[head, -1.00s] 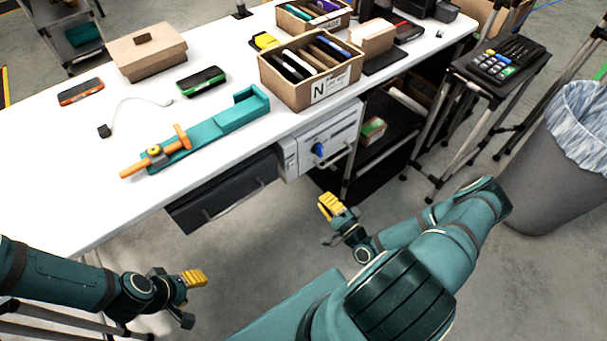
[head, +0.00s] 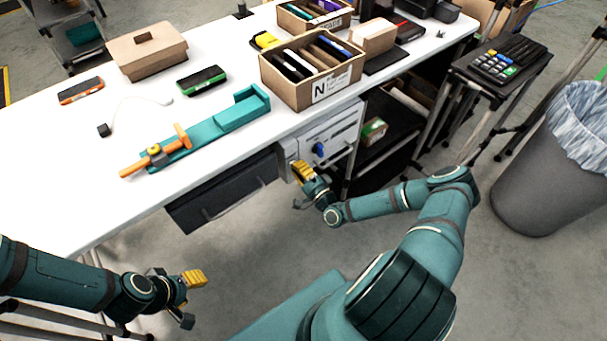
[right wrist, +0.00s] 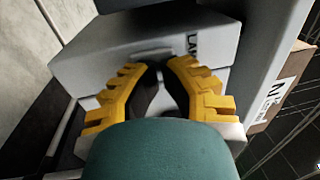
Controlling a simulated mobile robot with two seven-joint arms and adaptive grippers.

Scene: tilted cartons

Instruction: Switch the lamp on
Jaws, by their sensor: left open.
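A pale grey unit (head: 335,130) hangs under the front edge of the white table, with a blue knob (head: 318,149) on its front. I see no lamp that I can clearly make out. In the right wrist view a grey box face (right wrist: 200,42) carries a partly hidden label starting "LA". My right gripper (head: 303,172) is just in front of and below the unit, left of the knob. In the right wrist view its yellow fingers (right wrist: 161,68) lean together at the tips; I cannot tell whether they meet. My left gripper (head: 190,290) is open and empty, low at the left, away from the table.
A dark drawer (head: 225,190) sits left of the unit. The white table (head: 60,190) holds a teal tray (head: 245,108) with an orange-handled tool, a cardboard box of folders (head: 290,100) and a lidded box (head: 145,60). A grey bin (head: 540,160) stands at right.

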